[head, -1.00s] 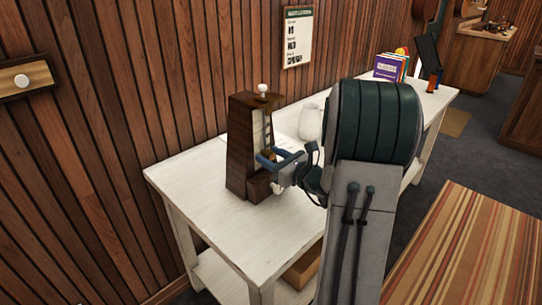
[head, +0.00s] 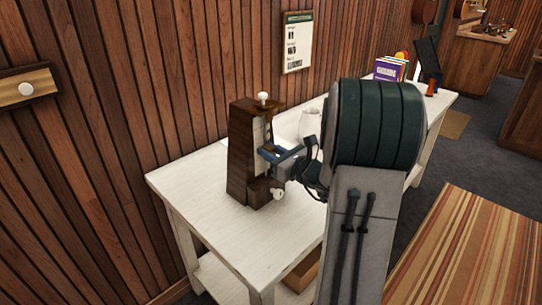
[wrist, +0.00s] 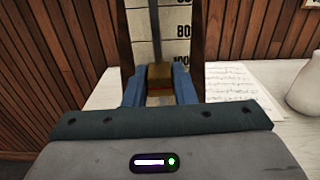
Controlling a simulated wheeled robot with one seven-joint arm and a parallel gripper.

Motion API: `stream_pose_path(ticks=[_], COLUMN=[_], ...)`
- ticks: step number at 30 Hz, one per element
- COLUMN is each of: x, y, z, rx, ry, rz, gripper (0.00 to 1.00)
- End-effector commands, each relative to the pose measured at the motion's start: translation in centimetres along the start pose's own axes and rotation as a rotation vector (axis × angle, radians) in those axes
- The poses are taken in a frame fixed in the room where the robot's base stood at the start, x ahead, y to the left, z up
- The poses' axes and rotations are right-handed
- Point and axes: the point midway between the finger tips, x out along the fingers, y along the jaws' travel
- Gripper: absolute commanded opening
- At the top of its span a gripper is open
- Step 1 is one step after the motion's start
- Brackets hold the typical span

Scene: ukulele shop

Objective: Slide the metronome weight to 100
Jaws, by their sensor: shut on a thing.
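The dark wooden metronome (head: 241,165) stands upright on the white table, with a pale knob on top and a pale knob low on its side. In the wrist view its scale plate (wrist: 172,22) shows 80 and, lower, a partly covered 100. My gripper (wrist: 158,80) is shut on the weight, with a blue finger on each side. The head view shows my gripper (head: 272,155) at the metronome's front; the weight is hard to make out there.
The white table (head: 190,180) has bare space in front of the metronome. A white jug (head: 309,125) and a music sheet (wrist: 245,85) are close on the right. Books (head: 390,68) stand at the far end. The plank wall (head: 110,110) is behind.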

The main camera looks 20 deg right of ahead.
Motion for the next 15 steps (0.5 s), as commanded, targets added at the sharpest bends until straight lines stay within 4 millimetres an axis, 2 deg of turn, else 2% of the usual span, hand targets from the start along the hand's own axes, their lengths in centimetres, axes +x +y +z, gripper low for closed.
stream_pose_path(ticks=[6,7,9,15], x=[-0.03,-0.03,-0.03,-0.03], y=[0.00,0.00,0.00,0.02], z=[-0.19,-0.20,-0.20,-0.21], rx=[0.002,0.002,0.002,0.002], ry=[0.001,0.001,0.001,0.001], rz=[0.000,0.000,0.000,0.000], gripper=[0.00,0.29,0.46,0.46])
